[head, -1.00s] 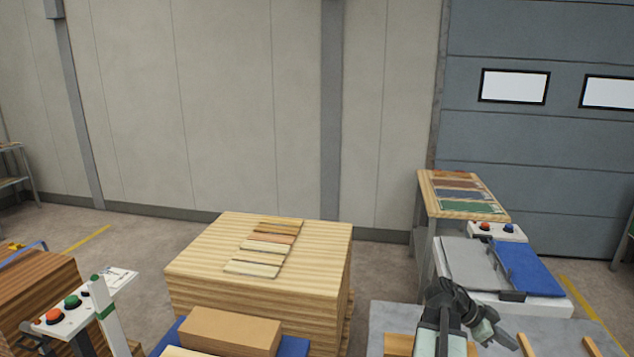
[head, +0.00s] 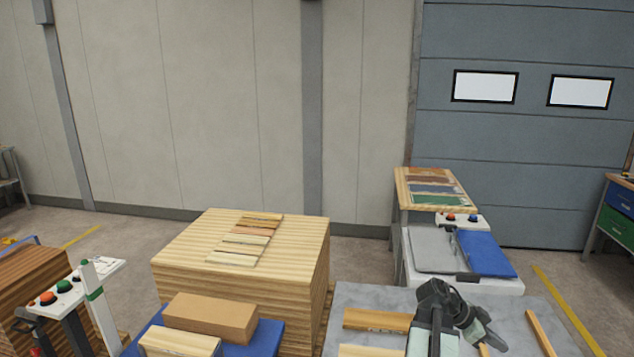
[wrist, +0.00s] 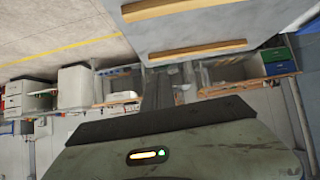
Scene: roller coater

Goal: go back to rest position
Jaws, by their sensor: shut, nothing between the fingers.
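My arm, folded, stands at the lower right of the head view, over the grey table (head: 372,297). My gripper (wrist: 158,80) shows in the wrist view as a narrow dark pair of fingers beyond my pale green wrist housing. The fingers are together with nothing between them. In the head view the fingertips are small and hard to make out.
Wooden strips (head: 378,320) lie on the grey table. A wood stack (head: 290,250) with sample boards stands left of it. A control post (head: 100,305) is at lower left. A grey and blue lidded unit (head: 487,254) and a sample stand (head: 405,190) are behind; a drawer cabinet (head: 620,197) is at right.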

